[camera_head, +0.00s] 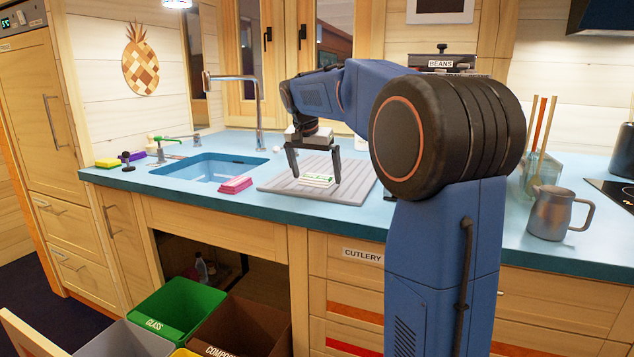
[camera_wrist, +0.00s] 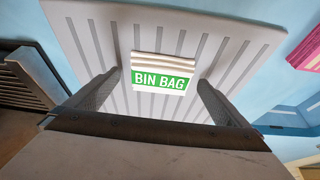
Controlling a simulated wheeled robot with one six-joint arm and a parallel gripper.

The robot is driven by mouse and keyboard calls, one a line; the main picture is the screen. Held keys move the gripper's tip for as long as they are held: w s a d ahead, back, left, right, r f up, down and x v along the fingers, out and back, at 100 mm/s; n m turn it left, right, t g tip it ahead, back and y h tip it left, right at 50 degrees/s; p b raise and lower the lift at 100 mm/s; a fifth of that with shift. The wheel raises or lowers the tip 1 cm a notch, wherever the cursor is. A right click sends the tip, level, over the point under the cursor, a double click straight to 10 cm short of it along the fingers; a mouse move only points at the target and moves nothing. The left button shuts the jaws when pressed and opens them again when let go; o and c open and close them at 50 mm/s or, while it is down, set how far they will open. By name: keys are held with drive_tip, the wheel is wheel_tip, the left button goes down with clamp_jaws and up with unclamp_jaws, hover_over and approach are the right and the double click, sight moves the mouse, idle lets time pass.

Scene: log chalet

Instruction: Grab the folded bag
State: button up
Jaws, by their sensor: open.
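The folded bag (camera_head: 317,180) is a small white packet with a green band, lying on a grey ribbed draining board (camera_head: 345,192) on the blue counter. In the wrist view the bag (camera_wrist: 160,84) shows the words "BIN BAG" and sits ahead of and between the two fingers. My gripper (camera_head: 314,178) is open and points down over the board, one finger on each side of the bag. In the wrist view my gripper's fingers (camera_wrist: 155,92) stand wide apart, with a gap on both sides of the bag. I cannot tell exactly how high the fingertips are above the board.
A metal jug (camera_head: 551,212) stands on the right of the counter. Open bins, including a green one (camera_head: 176,307), stand below the counter's front edge.

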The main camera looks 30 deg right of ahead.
drive_tip(key=shift+d+f, duration=0.1)
drive_tip(key=shift+f, duration=0.15)
drive_tip(key=c, duration=1.1)
drive_tip(key=shift+r, duration=0.1)
wheel_tip(320, 180, up, 28)
drive_tip(key=shift+f, duration=0.1)
